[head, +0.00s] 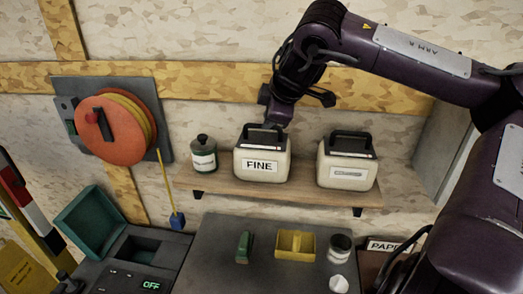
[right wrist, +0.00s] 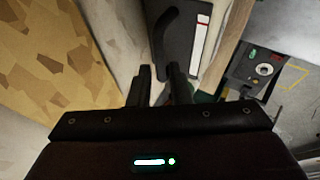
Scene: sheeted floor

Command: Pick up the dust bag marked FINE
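The dust bag marked FINE (head: 262,168) stands upright on the wall shelf, cream with a dark top and handle and a white label. My right gripper (head: 273,128) is at the right end of its handle, partly overlapping it in the head view. In the right wrist view my right gripper's two fingers (right wrist: 161,82) stand apart with a gap between them. Beyond them is a dark bag top with a handle (right wrist: 168,38); its label is not readable there. I cannot tell whether the fingers touch the handle. My left gripper is not in view.
A second cream bag (head: 347,172) with a differently marked label stands right of FINE on the shelf (head: 230,188). An orange reel (head: 115,128) hangs on the wall. A bench (head: 215,240) with small items is below.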

